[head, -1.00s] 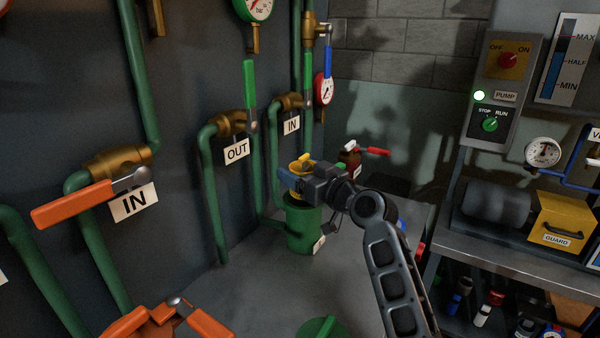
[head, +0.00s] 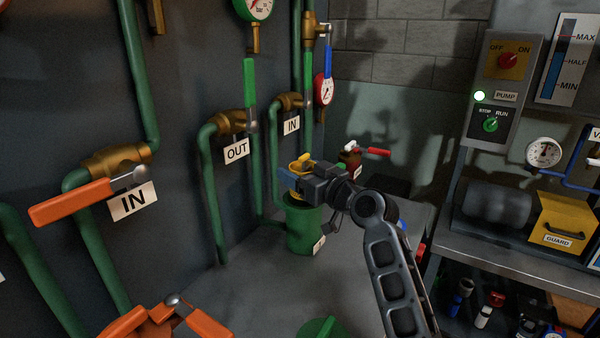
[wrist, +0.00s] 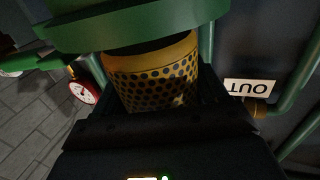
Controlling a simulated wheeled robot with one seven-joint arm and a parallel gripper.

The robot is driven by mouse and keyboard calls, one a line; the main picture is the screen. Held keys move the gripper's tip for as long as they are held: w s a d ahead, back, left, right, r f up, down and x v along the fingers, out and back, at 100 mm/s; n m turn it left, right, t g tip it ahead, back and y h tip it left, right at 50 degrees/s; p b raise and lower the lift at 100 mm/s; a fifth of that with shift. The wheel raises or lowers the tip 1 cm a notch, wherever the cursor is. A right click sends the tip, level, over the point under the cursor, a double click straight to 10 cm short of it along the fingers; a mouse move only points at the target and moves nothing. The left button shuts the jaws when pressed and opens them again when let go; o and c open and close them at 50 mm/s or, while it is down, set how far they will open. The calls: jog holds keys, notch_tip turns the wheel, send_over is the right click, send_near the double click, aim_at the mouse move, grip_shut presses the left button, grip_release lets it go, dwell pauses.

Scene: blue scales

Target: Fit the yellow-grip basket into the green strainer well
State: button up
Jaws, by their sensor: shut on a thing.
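My gripper (head: 297,181) is shut on the yellow-grip basket (head: 301,162) at the top of the green strainer well (head: 305,232). The well stands upright on the grey floor surface by the pipe wall. In the wrist view, the basket (wrist: 160,78) shows as a yellow, perforated cylinder in front of my gripper. The green well rim (wrist: 140,27) crosses the top of that view, close to the basket's end with a dark gap between. My gripper hides much of the basket in the head view. I cannot tell whether its lower end is inside the well.
Green pipes with OUT (head: 236,151) and IN labels run up the wall behind the well. A red-handled valve (head: 372,151) is behind my gripper. Orange handles (head: 72,203) are at left. A metal bench (head: 510,262) stands at right. Grey floor in front is mostly clear.

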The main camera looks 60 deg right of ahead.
jog(key=shift+f+b, duration=2)
jog(key=shift+b, duration=0.05)
jog(key=o, duration=1.1)
jog(key=shift+o, duration=0.2)
jog(key=shift+s+f, duration=0.1)
jog(key=shift+s, duration=0.15)
jog(key=b+v, duration=0.1)
jog(key=v, duration=0.6)
jog(key=shift+a, duration=0.2)
jog(key=shift+s, duration=0.25)
